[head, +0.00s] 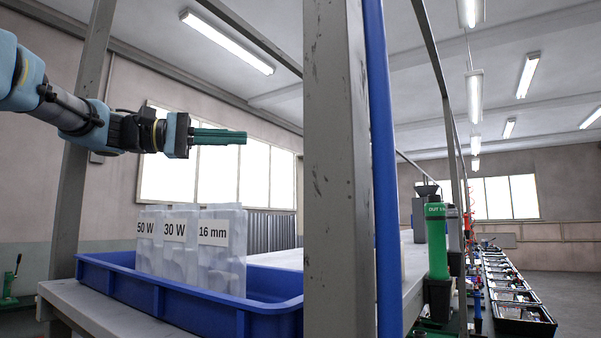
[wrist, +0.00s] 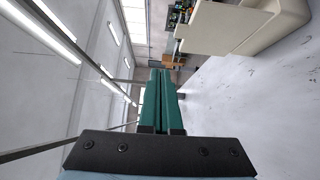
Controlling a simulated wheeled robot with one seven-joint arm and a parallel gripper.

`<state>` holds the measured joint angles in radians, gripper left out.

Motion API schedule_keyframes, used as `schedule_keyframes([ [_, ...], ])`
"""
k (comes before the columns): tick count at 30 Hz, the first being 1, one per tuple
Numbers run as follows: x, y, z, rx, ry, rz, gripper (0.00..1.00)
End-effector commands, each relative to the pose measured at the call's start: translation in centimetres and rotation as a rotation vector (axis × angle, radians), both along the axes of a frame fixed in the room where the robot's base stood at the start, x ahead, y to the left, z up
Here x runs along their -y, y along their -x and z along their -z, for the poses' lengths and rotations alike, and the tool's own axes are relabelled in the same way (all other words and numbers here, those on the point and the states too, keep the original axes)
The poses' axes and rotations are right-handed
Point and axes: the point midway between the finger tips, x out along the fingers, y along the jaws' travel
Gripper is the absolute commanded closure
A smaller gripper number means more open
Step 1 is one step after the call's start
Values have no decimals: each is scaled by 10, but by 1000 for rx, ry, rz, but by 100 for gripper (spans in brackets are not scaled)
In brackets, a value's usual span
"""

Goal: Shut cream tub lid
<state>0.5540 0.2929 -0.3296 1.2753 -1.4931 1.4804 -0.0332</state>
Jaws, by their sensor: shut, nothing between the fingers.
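My gripper (head: 240,137) is in the upper left of the head view, its green fingers together and pointing right, held in the air above a blue tray. In the wrist view my gripper (wrist: 160,75) shows its two green fingers side by side with nothing between them. A large cream-coloured body (wrist: 245,25) stands at the upper right of the wrist view, apart from the fingers and cut off by the frame edge. No cream tub shows in the head view.
The blue tray (head: 190,304) on a grey bench holds clear bags labelled 50 W, 30 W and 16 mm. A grey post (head: 336,180) with a blue pipe (head: 382,180) blocks the middle of the head view. A green tube (head: 437,245) and black bins (head: 524,322) are at right.

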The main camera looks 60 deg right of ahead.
Motion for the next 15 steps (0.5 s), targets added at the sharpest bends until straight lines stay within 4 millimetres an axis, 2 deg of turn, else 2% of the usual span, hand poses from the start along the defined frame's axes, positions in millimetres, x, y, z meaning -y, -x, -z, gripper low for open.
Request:
schedule_keyframes([
  [1, 0, 0, 12, 0, 0, 0, 100],
  [8, 0, 0, 35, 0, 0, 0, 100],
  [15, 7, 8, 36, 0, 0, 3, 100],
])
